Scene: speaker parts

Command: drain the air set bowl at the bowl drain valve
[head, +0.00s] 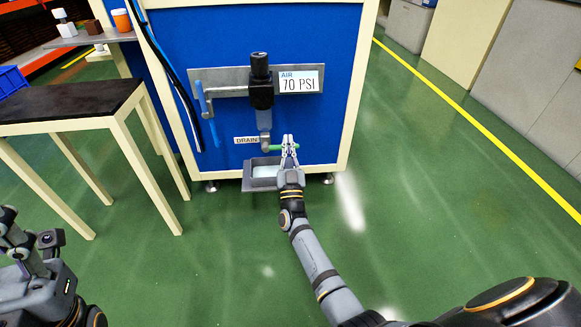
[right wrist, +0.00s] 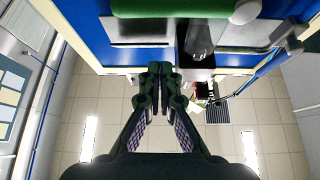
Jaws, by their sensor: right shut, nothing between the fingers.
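The air set (head: 261,78) is fixed to the blue panel, with a black top and a grey bowl (head: 264,119) below. The drain valve (head: 266,144) is under the bowl beside a "DRAIN" label, with a green handle (head: 276,147) pointing right. My right gripper (head: 289,144) is at the handle, shut and empty; whether it touches is unclear. In the right wrist view, its fingers (right wrist: 160,72) are together and a green bar crosses the top edge, apart from the fingertips. My left gripper (head: 28,238) is low at the left, away from the valve; its jaw state is unclear.
A grey tray (head: 247,184) with a pale inside sits below the valve. A gauge sign (head: 299,82) reads 70 PSI. A blue lever (head: 201,98) is left of the air set. A dark-topped table (head: 75,103) stands at the left. Green floor is free at the right.

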